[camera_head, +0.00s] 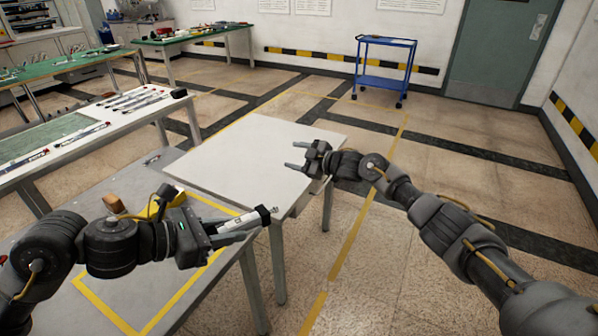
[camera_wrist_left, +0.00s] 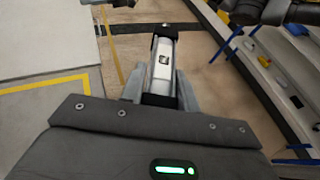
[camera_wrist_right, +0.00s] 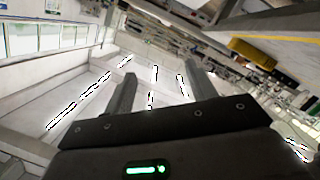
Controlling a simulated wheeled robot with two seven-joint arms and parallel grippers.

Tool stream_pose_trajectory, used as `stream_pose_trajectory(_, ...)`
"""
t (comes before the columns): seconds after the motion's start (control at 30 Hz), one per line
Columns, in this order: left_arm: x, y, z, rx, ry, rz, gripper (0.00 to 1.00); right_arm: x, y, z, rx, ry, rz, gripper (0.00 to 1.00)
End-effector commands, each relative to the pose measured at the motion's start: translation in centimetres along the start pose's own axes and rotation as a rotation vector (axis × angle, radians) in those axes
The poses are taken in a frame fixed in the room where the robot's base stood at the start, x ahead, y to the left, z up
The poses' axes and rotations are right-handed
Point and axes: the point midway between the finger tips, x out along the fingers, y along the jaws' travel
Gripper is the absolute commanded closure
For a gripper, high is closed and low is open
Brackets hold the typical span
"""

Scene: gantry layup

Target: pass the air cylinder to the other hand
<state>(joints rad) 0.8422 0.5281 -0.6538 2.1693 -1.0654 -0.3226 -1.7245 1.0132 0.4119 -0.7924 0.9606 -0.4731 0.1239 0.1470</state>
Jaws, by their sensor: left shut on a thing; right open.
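The air cylinder (camera_head: 246,220) is a silver-white tube with black ends. My left gripper (camera_head: 226,231) is shut on it, and the cylinder sticks out to the right past the fingers. In the left wrist view the cylinder (camera_wrist_left: 163,68) lies between the two fingers, pointing away from the palm. My right gripper (camera_head: 298,157) is open and empty, above the right part of the white table and up and to the right of the cylinder. In the right wrist view its two fingers (camera_wrist_right: 158,92) stand apart with nothing between them.
The white table (camera_head: 235,150) is bare. A grey table with yellow tape (camera_head: 105,308) lies below my left arm, with a brown block (camera_head: 114,203) and a yellow object (camera_head: 190,200) on it. A blue cart (camera_head: 383,70) stands far back.

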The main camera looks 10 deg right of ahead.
Motion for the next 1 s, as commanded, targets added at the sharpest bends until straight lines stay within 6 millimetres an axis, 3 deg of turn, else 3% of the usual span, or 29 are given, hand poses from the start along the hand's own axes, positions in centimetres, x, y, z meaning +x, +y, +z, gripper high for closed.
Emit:
stream_pose_trajectory(0.03, 0.0, 0.0, 0.1, 0.000, -0.002, 0.000, 1.00, -0.2, 1.5, -3.3, -0.046, 0.050, -0.034, 0.44)
stream_pose_trajectory(0.17, 0.0, 0.0, 0.1, 0.000, -0.002, 0.000, 1.00, -1.8, 2.8, -11.3, -0.146, 0.169, -0.187, 0.44)
stream_pose_trajectory(0.23, 0.0, 0.0, 0.1, 0.000, -0.002, 0.000, 1.00, -3.6, 2.4, -15.3, -0.190, 0.221, -0.312, 0.44)
stream_pose_trajectory(0.33, 0.0, 0.0, 0.1, 0.000, -0.002, 0.000, 1.00, -7.5, -0.2, -19.0, -0.199, 0.254, -0.545, 0.44)
stream_pose_trajectory(0.4, 0.0, 0.0, 0.0, 0.000, -0.002, 0.000, 1.00, -10.2, -2.9, -19.6, -0.152, 0.247, -0.711, 0.44)
stream_pose_trajectory(0.5, 0.0, 0.0, 0.0, 0.000, -0.002, 0.000, 1.00, -13.2, -6.7, -19.1, -0.043, 0.224, -0.899, 0.44)
stream_pose_trajectory(0.6, 0.0, 0.0, 0.1, 0.000, -0.002, 0.000, 1.00, -15.5, -9.3, -19.3, 0.059, 0.211, -1.038, 0.44)
stream_pose_trajectory(0.77, 0.0, 0.0, 0.1, 0.000, -0.002, 0.000, 1.00, -17.8, -10.6, -20.4, 0.198, 0.209, -1.159, 0.44)
stream_pose_trajectory(1.0, 0.0, 0.0, 0.1, 0.000, -0.002, 0.000, 1.00, -17.9, -10.7, -20.7, 0.238, 0.205, -1.173, 0.44)
